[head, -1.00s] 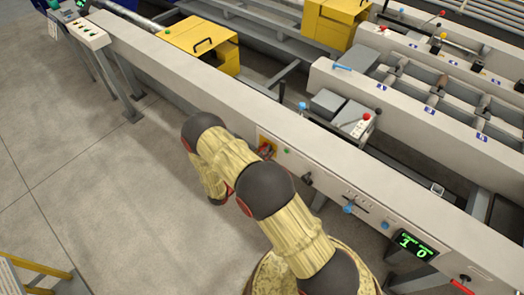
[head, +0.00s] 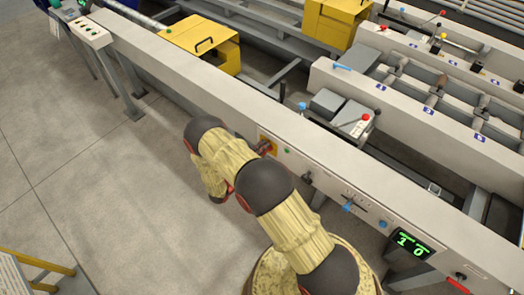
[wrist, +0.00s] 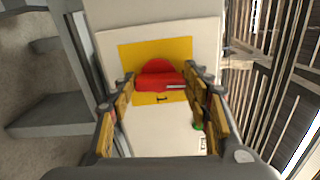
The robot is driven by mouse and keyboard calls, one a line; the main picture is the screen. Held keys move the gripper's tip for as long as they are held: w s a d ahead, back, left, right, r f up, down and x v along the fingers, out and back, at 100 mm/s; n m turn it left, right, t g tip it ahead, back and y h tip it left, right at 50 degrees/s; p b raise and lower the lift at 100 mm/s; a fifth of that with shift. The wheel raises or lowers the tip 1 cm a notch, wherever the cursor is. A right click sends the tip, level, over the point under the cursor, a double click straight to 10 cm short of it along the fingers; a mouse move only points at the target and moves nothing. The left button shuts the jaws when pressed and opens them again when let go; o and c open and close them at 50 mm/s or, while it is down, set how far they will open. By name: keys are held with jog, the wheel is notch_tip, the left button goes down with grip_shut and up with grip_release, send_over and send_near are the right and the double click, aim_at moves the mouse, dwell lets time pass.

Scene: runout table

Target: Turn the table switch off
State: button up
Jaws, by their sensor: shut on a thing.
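The table switch (wrist: 160,80) is a red rotary handle on a yellow plate (wrist: 130,57), fixed to the pale front face of the table. In the wrist view its grip bar lies level, with a pale line towards the right and a dark mark below it on the plate. My gripper (wrist: 159,76) has one finger at each end of the red bar and is shut on it. In the head view the yellow plate (head: 269,139) shows just right of my arm, with the red handle partly seen. My fingers are hard to make out there.
A green indicator (head: 287,151) sits right of the switch. Further right along the face are a dark knob (head: 307,177), blue knobs and a green-lit display (head: 409,243). The long pale beam (head: 180,79) runs behind my arm. Open concrete floor (head: 90,160) lies to the left.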

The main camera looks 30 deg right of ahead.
jog(key=shift+w+n, duration=0.1)
jog(key=shift+n, duration=0.5)
jog(key=o, duration=1.2)
jog(key=shift+c, duration=0.2)
jog(key=shift+a, duration=0.1)
jog(key=v, duration=1.2)
